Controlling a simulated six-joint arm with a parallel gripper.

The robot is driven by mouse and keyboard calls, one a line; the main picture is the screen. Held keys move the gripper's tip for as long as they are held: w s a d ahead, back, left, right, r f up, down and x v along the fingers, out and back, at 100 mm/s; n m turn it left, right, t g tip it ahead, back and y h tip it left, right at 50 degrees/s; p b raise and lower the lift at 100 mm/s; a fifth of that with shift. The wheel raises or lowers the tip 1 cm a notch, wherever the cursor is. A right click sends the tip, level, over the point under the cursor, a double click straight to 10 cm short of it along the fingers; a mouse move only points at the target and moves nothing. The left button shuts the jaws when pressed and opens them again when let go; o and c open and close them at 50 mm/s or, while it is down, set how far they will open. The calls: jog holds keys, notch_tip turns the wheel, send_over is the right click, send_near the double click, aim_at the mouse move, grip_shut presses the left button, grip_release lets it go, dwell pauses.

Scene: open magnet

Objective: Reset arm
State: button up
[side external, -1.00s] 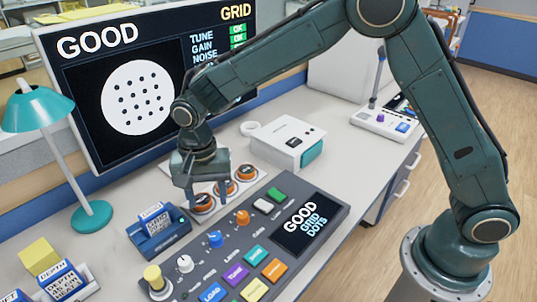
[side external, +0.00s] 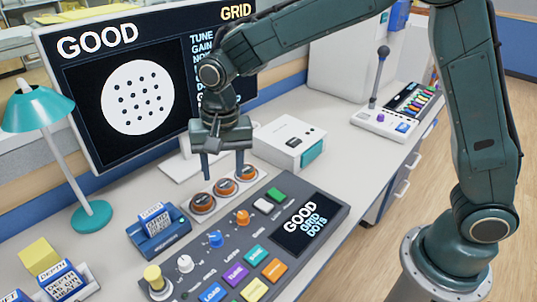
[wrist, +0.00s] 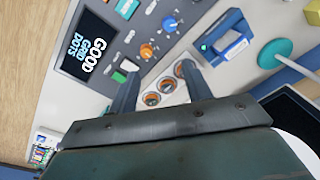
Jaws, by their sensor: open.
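My gripper (side external: 223,172) hangs above the desk, in front of the monitor, with its two fingers apart and nothing between them. It is over the far side of three orange-and-dark round knobs (side external: 225,187) and clear of them in the side view. In the wrist view my gripper (wrist: 162,88) has its fingers spread to either side of the knobs (wrist: 168,84).
A dark control panel (side external: 330,215) with coloured buttons stands in front. A white box (side external: 285,140), a blue card holder (side external: 160,240), a teal lamp (side external: 92,215) and a joystick unit (side external: 385,125) surround it. The monitor (side external: 75,95) reads GOOD.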

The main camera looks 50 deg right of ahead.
jog(key=s+d+r+n+t, duration=0.3)
jog(key=s+d+r+n, duration=0.2)
jog(key=s+d+r, duration=0.95)
jog(key=s+d+f+n+t, duration=0.1)
jog(key=s, duration=0.4)
jog(key=s+d+f+n, duration=0.1)
jog(key=s+d+f, duration=0.1)
jog(key=s, duration=0.3)
jog(key=shift+s+d+t, duration=0.2)
jog(key=shift+d+t, duration=0.1)
jog(key=shift+t, duration=0.1)
